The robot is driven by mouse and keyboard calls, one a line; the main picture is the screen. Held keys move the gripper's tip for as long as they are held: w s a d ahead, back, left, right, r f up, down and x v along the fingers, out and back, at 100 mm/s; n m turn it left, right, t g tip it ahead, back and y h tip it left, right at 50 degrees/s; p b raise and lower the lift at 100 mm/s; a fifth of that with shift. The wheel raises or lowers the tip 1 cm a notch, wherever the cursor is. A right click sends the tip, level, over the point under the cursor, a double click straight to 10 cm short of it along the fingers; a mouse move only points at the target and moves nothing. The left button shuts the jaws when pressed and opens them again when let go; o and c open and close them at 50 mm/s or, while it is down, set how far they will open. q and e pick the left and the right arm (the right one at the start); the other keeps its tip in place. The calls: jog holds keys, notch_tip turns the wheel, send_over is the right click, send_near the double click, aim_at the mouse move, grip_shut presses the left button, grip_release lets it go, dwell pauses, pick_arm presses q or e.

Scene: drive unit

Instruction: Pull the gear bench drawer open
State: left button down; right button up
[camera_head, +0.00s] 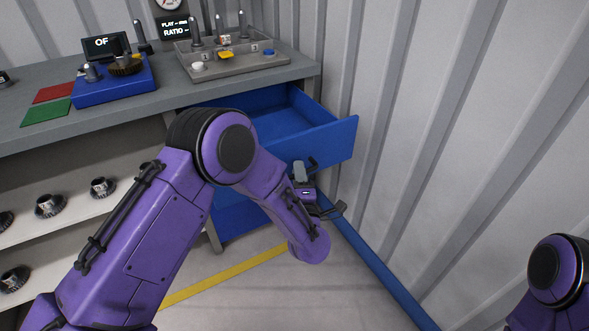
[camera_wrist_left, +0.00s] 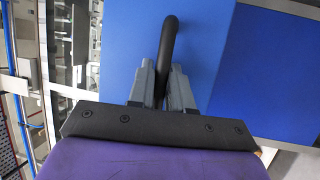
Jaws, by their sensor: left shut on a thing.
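The blue drawer (camera_head: 344,141) of the gear bench (camera_head: 25,135) stands pulled out from under the right end of the bench top. Its inside shows and looks empty. My left gripper (camera_head: 303,172) is at the drawer's front face. In the left wrist view the drawer front (camera_wrist_left: 205,55) fills the middle, and my left gripper (camera_wrist_left: 158,78) is shut on the black drawer handle (camera_wrist_left: 170,40). In the head view the handle is largely hidden by the gripper and arm. At the lower right only a part of my right arm shows; its gripper is out of view.
A ribbed wall (camera_head: 450,120) runs close along the right side, with a blue strip (camera_head: 375,258) at its foot. Gear parts (camera_head: 48,205) sit on the shelf at left. A grey fixture (camera_head: 240,62) and a blue block (camera_head: 115,82) stand on the bench top. Floor in front is clear.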

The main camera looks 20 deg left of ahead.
dwell(0.3)
pick_arm(q)
jog(key=c, duration=1.4)
grip_release()
jog(key=shift+d, duration=0.1)
jog(key=v, duration=1)
jog(key=shift+s, duration=0.25)
jog(key=shift+d+f, duration=0.1)
